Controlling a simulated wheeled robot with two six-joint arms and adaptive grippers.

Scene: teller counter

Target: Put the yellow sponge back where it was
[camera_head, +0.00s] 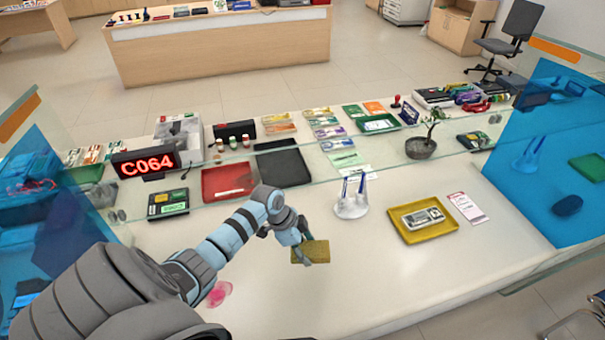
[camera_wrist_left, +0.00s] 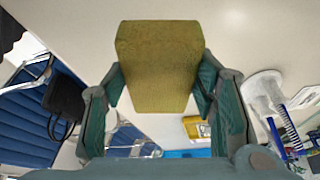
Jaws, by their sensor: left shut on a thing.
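The yellow sponge (camera_head: 317,251) is between the fingers of my left gripper (camera_head: 300,254), over the front part of the white counter, right of centre of the arm's end. It also shows large in the left wrist view (camera_wrist_left: 158,62), with a finger on each side. My left gripper is shut on it. Whether the sponge touches the counter I cannot tell. My right gripper is not in view.
A white pen stand (camera_head: 350,208) is behind and right of the sponge. A pink item (camera_head: 218,293) lies near my left arm.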

